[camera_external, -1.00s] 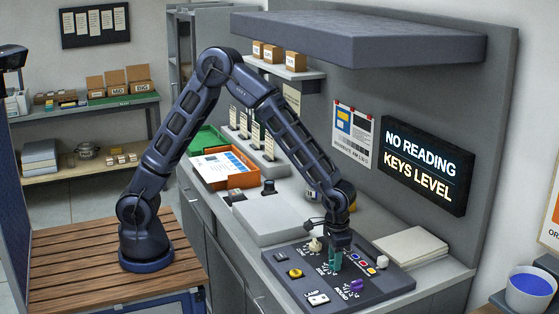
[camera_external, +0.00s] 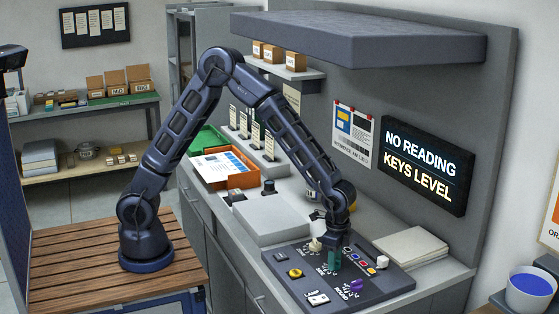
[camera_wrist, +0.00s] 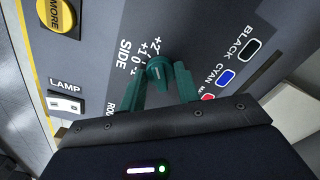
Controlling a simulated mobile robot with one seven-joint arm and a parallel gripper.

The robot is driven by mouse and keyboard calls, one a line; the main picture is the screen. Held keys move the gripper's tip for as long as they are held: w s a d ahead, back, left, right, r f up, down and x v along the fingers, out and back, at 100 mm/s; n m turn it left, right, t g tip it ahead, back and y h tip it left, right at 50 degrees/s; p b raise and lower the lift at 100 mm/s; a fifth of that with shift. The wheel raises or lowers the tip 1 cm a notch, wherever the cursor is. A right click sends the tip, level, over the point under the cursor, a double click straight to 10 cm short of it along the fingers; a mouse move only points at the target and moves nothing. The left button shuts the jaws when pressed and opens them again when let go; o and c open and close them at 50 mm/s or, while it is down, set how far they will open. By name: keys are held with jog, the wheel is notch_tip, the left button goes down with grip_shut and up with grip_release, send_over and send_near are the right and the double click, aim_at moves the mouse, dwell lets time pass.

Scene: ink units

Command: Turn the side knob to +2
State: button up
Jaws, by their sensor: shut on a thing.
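The side knob (camera_wrist: 158,68) is a round teal knob with a short white mark, in the upper middle of the wrist view. My gripper (camera_wrist: 161,82) has its two teal fingers shut on the knob, one on each side. The SIDE scale (camera_wrist: 140,52), with +2, +1, 0 and -1 readable, runs beside it. I cannot tell surely which number the mark points to. In the external view my gripper (camera_external: 334,258) reaches down to the dark control panel (camera_external: 318,284), and the knob is hidden by the fingers. The wall display (camera_external: 425,165) reads NO READING, KEYS LEVEL.
The panel also bears a cream knob (camera_external: 315,243), a purple knob (camera_external: 355,285), a yellow button (camera_external: 295,272), a LAMP switch (camera_wrist: 66,104) and coloured keys (camera_wrist: 227,77). A paper stack (camera_external: 411,246) lies behind the panel. An orange tray (camera_external: 243,180) stands farther left.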

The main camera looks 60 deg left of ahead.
dwell(0.3)
jog(key=o, duration=1)
notch_tip(320, 180, up, 11)
jog(key=shift+f, duration=0.1)
dwell(0.4)
